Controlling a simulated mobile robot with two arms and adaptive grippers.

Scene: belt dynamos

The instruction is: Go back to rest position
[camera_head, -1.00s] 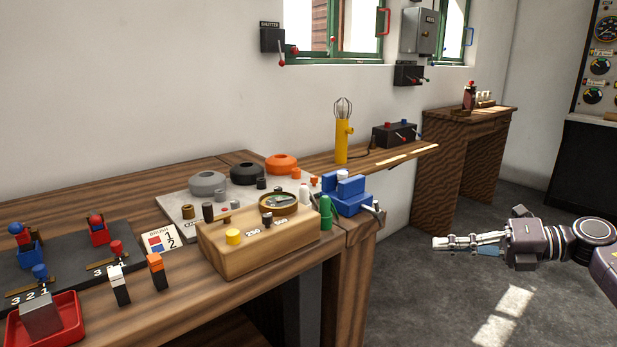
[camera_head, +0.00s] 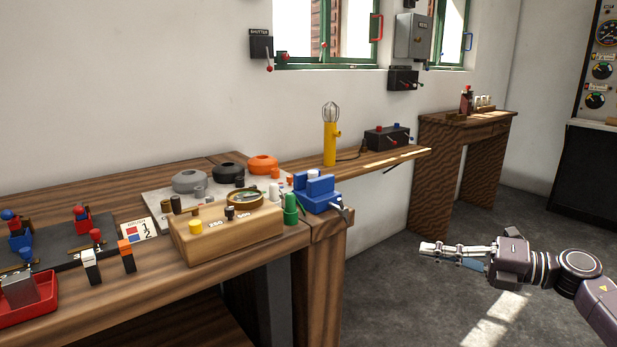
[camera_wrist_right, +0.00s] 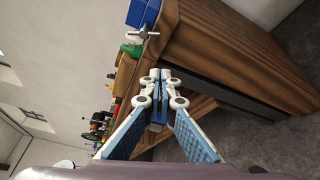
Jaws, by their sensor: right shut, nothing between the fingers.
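My right gripper (camera_head: 428,249) is at the right of the head view, over the floor and to the right of the wooden workbench (camera_head: 325,265). It is shut and empty, pointing left, apart from the bench. In the right wrist view its fingers (camera_wrist_right: 160,80) meet in the middle, with the bench's end beyond them. My left gripper is not in view.
On the bench stand a blue vise (camera_head: 318,192), a green bottle (camera_head: 291,210), a wooden box (camera_head: 225,228) with a gauge, and a red tray (camera_head: 42,300). A yellow whisk-topped lamp (camera_head: 330,140) stands on the wall shelf (camera_head: 355,165). Floor around my gripper is clear.

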